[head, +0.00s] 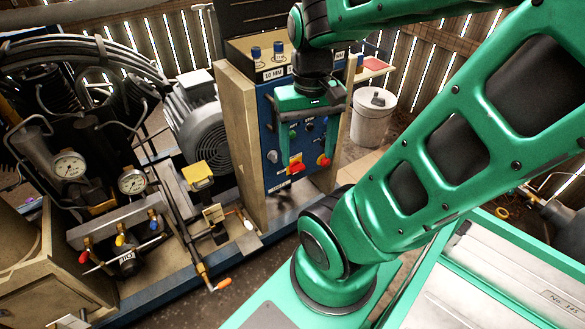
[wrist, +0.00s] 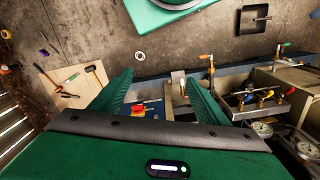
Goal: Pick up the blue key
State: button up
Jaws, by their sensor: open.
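No blue key can be made out for certain. Two blue-topped upright pieces, a left one (head: 256,53) and a right one (head: 279,50), stand on top of the control cabinet (head: 238,135) in the head view, behind a "10 MM" label. Whether either is the key, I cannot tell. My gripper (head: 307,150) hangs in front of the cabinet's blue panel, fingers down, and hides part of it. In the wrist view my gripper (wrist: 160,92) has its two green fingers wide apart with nothing held between them. A red and yellow switch (wrist: 138,111) shows beyond them.
The compressor with gauges (head: 70,165) and valve handles stands left of the cabinet. A grey motor (head: 200,125) is close beside it. A white bucket (head: 372,118) stands right. A wooden board (wrist: 72,88) with tools lies on the floor.

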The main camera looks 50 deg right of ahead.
aim_at(361, 56)
jog(key=z, duration=3.15)
jog(key=i, duration=1.05)
jog(key=z, duration=0.05)
